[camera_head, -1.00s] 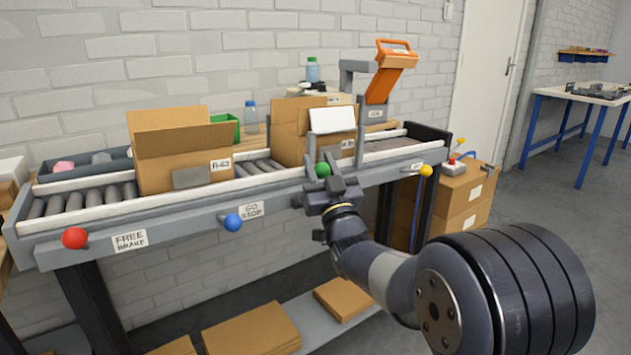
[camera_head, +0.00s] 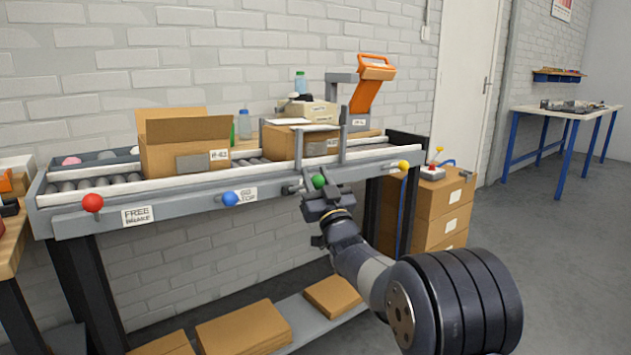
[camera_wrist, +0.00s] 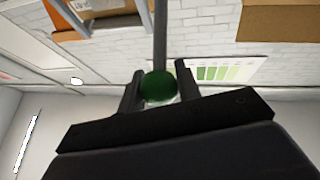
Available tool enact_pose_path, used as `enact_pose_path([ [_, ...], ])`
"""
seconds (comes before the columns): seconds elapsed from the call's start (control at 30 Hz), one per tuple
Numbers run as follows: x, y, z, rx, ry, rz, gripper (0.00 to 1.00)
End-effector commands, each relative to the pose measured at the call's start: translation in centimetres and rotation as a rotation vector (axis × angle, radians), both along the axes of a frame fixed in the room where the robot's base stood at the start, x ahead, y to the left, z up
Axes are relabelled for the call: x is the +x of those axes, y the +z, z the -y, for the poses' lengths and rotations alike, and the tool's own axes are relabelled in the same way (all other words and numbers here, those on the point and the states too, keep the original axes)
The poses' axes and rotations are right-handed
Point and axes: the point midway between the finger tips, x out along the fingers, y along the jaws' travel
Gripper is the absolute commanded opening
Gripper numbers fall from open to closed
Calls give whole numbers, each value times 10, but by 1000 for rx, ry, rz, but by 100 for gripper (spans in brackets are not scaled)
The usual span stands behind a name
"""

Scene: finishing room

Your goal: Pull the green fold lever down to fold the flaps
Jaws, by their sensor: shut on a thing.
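The green fold lever's ball knob (camera_head: 319,181) is at the front rail of the conveyor, in front of the right carton. My gripper (camera_head: 320,187) is shut on this knob. In the wrist view the green knob (camera_wrist: 158,87) sits between my two fingers (camera_wrist: 157,90), with its grey rod running up from it. The right carton (camera_head: 290,142) stands on the rollers between two upright grey bars (camera_head: 299,150); its top looks folded down, nearly flat. The left carton (camera_head: 184,143) has its flaps standing open.
A red knob (camera_head: 92,203) and a blue knob (camera_head: 230,199) are on the rail to the left. A yellow knob (camera_head: 403,165) is to the right. An orange device (camera_head: 368,85) stands behind. Stacked boxes (camera_head: 440,205) and open floor lie to the right.

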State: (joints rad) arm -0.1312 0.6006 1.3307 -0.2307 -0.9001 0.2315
Motion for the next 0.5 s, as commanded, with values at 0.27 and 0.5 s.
enact_pose_path([
  [0.27, 1, 1, 4, 3, -6, 2, 0],
  [0.5, 1, 1, 4, 3, -6, 2, 38],
])
